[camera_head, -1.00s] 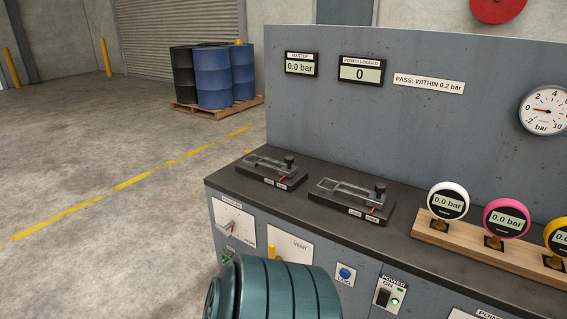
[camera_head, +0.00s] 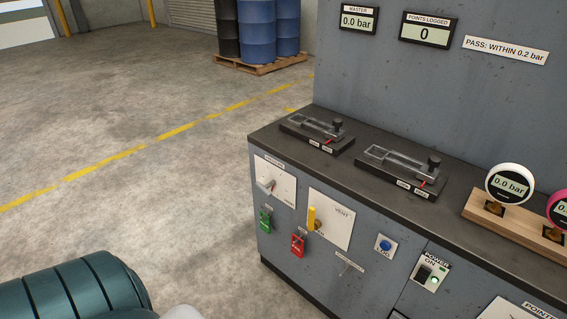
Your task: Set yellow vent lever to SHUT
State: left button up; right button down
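The small lettering at the lever's end positions is too small to read. A teal ribbed part of my own arm (camera_head: 75,290) fills the bottom left corner, well left of the lever and apart from it. Neither of my grippers shows in this view.
A blue button (camera_head: 385,245) and a power switch (camera_head: 424,275) are to the right. Floor left of the bench is clear.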

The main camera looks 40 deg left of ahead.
aim_at(313, 224)
jog(key=u, duration=1.05)
